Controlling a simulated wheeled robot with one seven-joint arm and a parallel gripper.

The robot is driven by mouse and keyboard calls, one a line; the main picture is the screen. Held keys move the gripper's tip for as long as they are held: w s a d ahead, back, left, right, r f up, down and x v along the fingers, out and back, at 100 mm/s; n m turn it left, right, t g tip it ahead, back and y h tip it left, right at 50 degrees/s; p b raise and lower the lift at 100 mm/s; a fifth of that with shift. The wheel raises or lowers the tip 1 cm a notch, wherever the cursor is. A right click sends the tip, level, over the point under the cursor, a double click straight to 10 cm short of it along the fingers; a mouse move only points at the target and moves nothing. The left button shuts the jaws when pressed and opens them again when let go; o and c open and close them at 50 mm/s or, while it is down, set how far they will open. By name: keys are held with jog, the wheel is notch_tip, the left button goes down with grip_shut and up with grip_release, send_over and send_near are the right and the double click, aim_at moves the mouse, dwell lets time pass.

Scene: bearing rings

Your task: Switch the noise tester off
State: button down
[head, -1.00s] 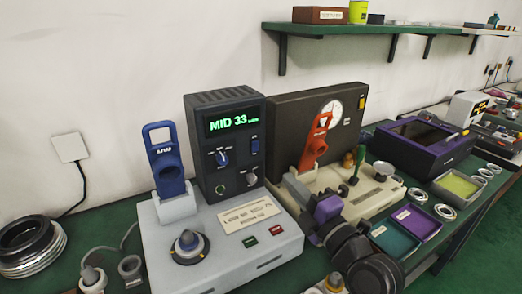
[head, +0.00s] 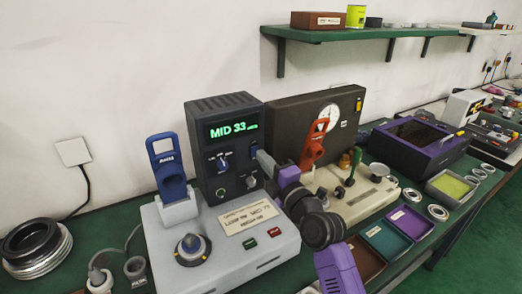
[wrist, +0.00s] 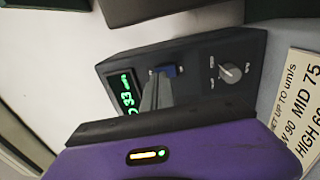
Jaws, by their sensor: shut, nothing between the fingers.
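The noise tester (head: 290,238) is a pale grey base with a dark upright box (head: 208,180) behind it. Its display (head: 233,129) glows green with "MID 33"; part of it shows in the wrist view (wrist: 126,92). A silver knob (wrist: 231,73) is on the same face.
A blue handled tool (head: 168,167) stands left of the box, and a round dial knob (head: 191,246) is on the base. A second tester with an orange handle (head: 316,140) stands close to the right of my arm. Trays (head: 384,238) lie further right.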

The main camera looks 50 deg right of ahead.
jog(key=shift+x, duration=0.9)
